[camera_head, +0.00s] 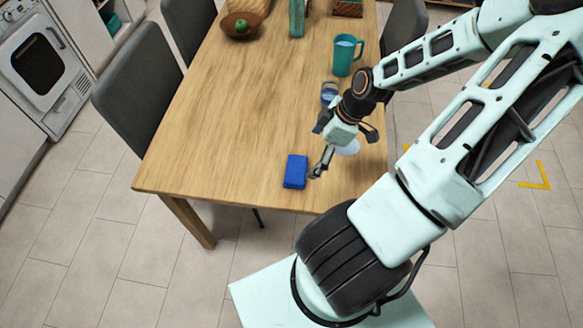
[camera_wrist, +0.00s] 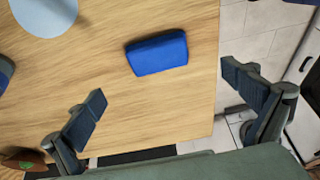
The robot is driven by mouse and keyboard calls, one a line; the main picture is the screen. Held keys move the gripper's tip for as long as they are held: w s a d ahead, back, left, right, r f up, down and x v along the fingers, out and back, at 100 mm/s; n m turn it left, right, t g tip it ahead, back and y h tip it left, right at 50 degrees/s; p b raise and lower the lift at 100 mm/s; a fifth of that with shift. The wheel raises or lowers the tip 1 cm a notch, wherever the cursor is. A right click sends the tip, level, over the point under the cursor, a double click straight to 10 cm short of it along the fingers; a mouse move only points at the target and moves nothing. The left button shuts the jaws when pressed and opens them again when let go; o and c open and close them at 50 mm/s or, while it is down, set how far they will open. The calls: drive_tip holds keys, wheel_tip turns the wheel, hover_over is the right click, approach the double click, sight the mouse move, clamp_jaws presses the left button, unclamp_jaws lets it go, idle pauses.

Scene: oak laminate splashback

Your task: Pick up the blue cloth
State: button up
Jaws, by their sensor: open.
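The blue cloth (camera_head: 295,171) is a small folded block lying on the wooden table (camera_head: 225,120), close to its near edge. It also shows in the wrist view (camera_wrist: 157,53), above the gap between my fingers. My gripper (camera_head: 322,160) is just right of the cloth in the head view and apart from it. In the wrist view my gripper (camera_wrist: 168,100) has its two fingers wide apart with nothing between them. The cloth is fully visible in both views.
A teal mug (camera_head: 344,55), a blue glass (camera_head: 329,93) and a pale round plate (camera_head: 348,147) stand near my arm. A brown bowl with a green fruit (camera_head: 241,25) is at the far end. Dark chairs (camera_head: 138,90) flank the table. The table left of the cloth is clear.

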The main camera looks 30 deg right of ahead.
drive_tip(key=b, duration=0.1)
hover_over(296, 169)
drive_tip(key=s+d, duration=0.2)
wheel_tip(296, 169, down, 5)
drive_tip(key=shift+w+r, duration=0.1)
drive_tip(key=shift+w, duration=0.05)
drive_tip(key=shift+w+b+x, duration=0.1)
drive_tip(key=shift+b+x, duration=0.15)
drive_tip(key=shift+x, duration=1.1)
drive_tip(key=shift+w+b+x, duration=0.15)
drive_tip(key=shift+b+x, duration=0.05)
drive_tip(key=shift+x, duration=1.15)
drive_tip(key=shift+c, duration=0.6)
drive_tip(key=c, duration=1.1)
drive_tip(key=shift+a+r, duration=0.1)
drive_tip(key=shift+r, duration=0.05)
